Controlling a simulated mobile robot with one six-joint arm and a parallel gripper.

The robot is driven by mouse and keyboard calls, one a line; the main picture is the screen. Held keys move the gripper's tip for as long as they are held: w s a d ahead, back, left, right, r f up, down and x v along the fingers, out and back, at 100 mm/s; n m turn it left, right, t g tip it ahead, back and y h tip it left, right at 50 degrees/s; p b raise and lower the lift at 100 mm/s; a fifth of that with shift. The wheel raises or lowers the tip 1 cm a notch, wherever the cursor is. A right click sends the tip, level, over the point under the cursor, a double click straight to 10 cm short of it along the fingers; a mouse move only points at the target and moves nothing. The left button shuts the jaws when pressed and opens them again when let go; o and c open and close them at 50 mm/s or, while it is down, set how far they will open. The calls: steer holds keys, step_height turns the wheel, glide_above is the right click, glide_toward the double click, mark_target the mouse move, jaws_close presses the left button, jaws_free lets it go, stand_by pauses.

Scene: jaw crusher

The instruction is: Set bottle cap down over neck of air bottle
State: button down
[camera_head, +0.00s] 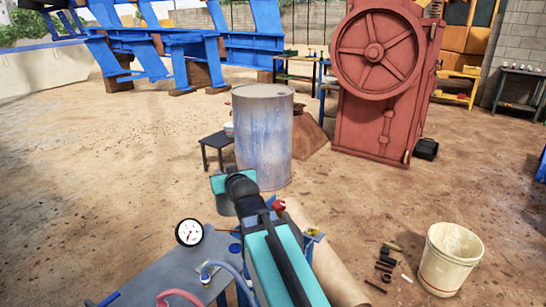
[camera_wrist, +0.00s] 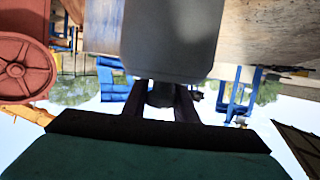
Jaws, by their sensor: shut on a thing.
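In the wrist view my gripper (camera_wrist: 168,97) has its dark fingers shut on a smooth grey piece with rounded corners, which I take to be the bottle cap (camera_wrist: 170,45). The cap fills the upper middle of that view, and its opening does not show. In the head view my teal and black arm reaches forward over the worktable, and a small grey part of the cap (camera_head: 225,206) shows at its end. I cannot pick out the air bottle or its neck for certain; my arm covers part of the table.
A blue-grey worktable (camera_head: 165,270) carries a round gauge (camera_head: 189,232) and hoses. A worn drum (camera_head: 263,140) stands beyond my arm, beside a dark stool (camera_head: 215,143). A white bucket (camera_head: 450,258) stands at right near small loose parts. The red crusher (camera_head: 385,85) is behind.

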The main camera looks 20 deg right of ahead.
step_height(320, 180, up, 20)
steer(key=p, duration=1.8)
steer(key=shift+f, duration=0.2)
